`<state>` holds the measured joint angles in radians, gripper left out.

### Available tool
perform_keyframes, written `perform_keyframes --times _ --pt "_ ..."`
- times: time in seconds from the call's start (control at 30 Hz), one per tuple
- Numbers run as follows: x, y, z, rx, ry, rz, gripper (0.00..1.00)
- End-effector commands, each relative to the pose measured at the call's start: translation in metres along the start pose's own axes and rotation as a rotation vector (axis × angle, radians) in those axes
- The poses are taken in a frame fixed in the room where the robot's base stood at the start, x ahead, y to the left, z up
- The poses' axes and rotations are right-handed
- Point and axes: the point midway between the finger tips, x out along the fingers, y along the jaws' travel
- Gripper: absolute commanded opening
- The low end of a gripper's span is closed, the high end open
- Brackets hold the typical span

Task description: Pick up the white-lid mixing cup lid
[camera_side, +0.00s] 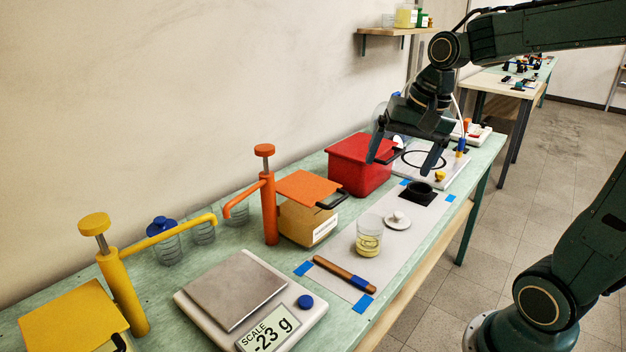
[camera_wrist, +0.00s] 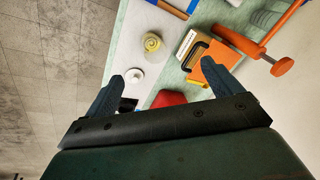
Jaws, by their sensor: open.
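The white lid (camera_side: 397,220) with a small knob lies flat on the grey mat (camera_side: 345,262), just beyond a clear mixing cup (camera_side: 368,237) holding some yellow liquid. In the wrist view the lid (camera_wrist: 134,76) lies near the left fingertip, and the cup (camera_wrist: 152,42) is farther up. My gripper (camera_side: 403,160) is open and empty, raised above the bench near the red bin. Its two fingers (camera_wrist: 163,72) are spread wide in the wrist view.
A red bin (camera_side: 359,165), an orange pump dispenser (camera_side: 268,205) and a scale (camera_side: 250,300) reading -23 g line the bench. A brown-handled tool (camera_side: 342,273) lies at the mat's near end. A black square holder (camera_side: 419,194) stands beyond the lid.

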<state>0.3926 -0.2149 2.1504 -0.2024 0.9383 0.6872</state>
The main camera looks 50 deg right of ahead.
Motion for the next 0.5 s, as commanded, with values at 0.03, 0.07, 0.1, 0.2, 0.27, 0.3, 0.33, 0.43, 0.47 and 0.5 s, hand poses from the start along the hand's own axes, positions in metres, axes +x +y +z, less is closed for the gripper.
perform_keyframes --times 0.03,0.07,0.1,0.2,0.27,0.3,0.33,0.43,0.47,0.5 --pt "0.006 0.002 -0.013 0.064 -0.014 0.009 0.91" --pt "0.009 0.004 -0.019 0.102 -0.022 0.013 0.91" --pt "0.013 0.006 -0.028 0.154 -0.031 0.018 0.91" --pt "0.023 0.012 -0.050 0.282 -0.055 0.031 0.91" --pt "0.030 0.017 -0.063 0.359 -0.069 0.038 0.91" --pt "0.035 0.021 -0.071 0.410 -0.078 0.043 0.91" --pt "0.039 0.025 -0.078 0.450 -0.085 0.047 0.91" --pt "0.052 0.037 -0.099 0.579 -0.107 0.059 0.91" --pt "0.056 0.041 -0.105 0.618 -0.114 0.063 0.91" --pt "0.062 0.047 -0.113 0.670 -0.123 0.068 0.91"
